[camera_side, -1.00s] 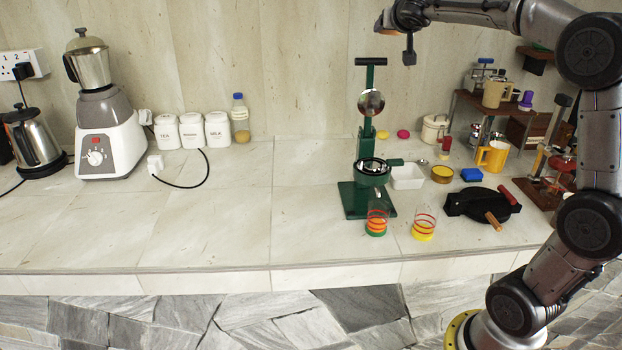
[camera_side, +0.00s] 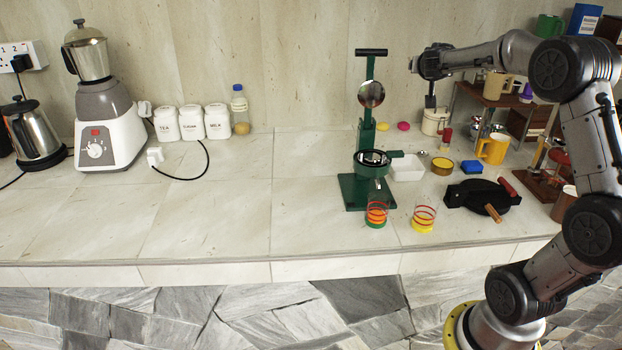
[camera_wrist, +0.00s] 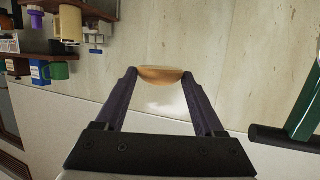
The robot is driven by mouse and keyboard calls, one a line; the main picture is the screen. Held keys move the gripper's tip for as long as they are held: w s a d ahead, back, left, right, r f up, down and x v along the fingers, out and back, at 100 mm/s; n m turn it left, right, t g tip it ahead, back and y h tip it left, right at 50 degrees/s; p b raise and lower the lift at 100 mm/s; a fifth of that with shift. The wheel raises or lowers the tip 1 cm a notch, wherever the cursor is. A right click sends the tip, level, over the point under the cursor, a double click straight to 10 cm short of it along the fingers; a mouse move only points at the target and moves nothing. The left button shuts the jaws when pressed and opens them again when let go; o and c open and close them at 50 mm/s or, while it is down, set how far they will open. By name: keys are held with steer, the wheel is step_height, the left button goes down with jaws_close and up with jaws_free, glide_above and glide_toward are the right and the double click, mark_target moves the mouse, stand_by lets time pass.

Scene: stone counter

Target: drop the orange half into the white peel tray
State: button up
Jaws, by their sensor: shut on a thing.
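My gripper (camera_wrist: 160,78) is shut on an orange half (camera_wrist: 161,72). In the wrist view the half sits between the two fingertips, with its flat brownish-orange face partly visible. In the side view my gripper (camera_side: 416,65) is raised well above the counter, in front of the wall. There the half is too small to make out clearly. The white peel tray (camera_side: 407,174) is a small square open tray on the counter, right of the green press. My gripper is above it and slightly right of it in the picture, apart from it.
The green press (camera_side: 366,140) stands left of the tray, its lever raised. A wooden shelf (camera_side: 500,100) is behind right.

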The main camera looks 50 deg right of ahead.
step_height(320, 180, down, 20)
steer(key=shift+r, duration=0.15)
stand_by(0.4)
steer(key=o, duration=1.5)
steer(key=v, duration=1.4)
